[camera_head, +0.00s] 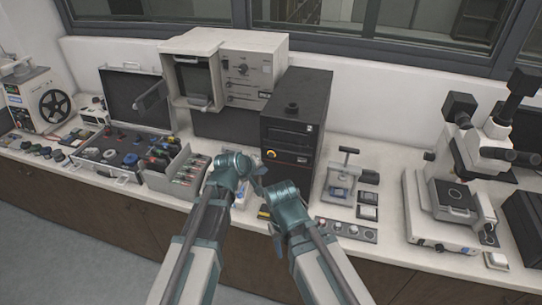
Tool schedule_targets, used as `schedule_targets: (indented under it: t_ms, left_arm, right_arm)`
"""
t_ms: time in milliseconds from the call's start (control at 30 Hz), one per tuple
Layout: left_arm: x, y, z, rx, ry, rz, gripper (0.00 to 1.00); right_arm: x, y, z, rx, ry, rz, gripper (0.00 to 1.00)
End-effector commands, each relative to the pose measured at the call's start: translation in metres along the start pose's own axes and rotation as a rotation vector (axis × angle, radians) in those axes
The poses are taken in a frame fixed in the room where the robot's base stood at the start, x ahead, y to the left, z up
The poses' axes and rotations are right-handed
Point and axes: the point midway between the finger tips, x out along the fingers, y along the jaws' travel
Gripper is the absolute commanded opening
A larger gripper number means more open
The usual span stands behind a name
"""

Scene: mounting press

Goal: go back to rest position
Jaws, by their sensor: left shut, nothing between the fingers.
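My left arm comes in from the lower left, and my left gripper (257,174) is small in view near the front of a tall black machine (298,111). It is shut with nothing seen in it. My right arm comes up from the bottom middle, and its teal wrist (284,196) is close beside the left one. The right gripper's fingers are too hidden to tell their state.
A small hand press (342,176) stands right of the black machine, with a control strip (346,230) before it. A microscope (450,200) is farther right. A grey divided box (178,172) and an open case (125,145) are left. Bench top shows bare (385,205) between press and microscope.

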Motion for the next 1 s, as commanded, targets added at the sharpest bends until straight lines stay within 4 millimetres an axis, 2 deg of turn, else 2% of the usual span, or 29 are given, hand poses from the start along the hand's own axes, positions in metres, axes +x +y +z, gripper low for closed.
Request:
schedule_targets:
  t_ms: [667, 767, 867, 1000]
  left_arm:
    - [0.001, -0.001, 0.001, 0.004, -0.003, -0.003, 0.0]
    - [0.002, -0.013, 0.02, 0.064, -0.039, -0.041, 0.0]
    - [-0.001, -0.044, 0.062, 0.212, -0.132, -0.136, 0.0]
    - [-0.017, -0.102, 0.126, 0.476, -0.316, -0.31, 0.0]
  right_arm:
    - [0.001, 0.0, 0.0, 0.0, 0.0, 0.0, 0.5]
    - [0.008, -0.001, -0.001, 0.0, 0.0, 0.0, 0.5]
    - [0.022, -0.002, -0.001, -0.001, 0.0, 0.0, 0.5]
    - [0.042, -0.004, -0.003, -0.002, 0.0, 0.001, 0.5]
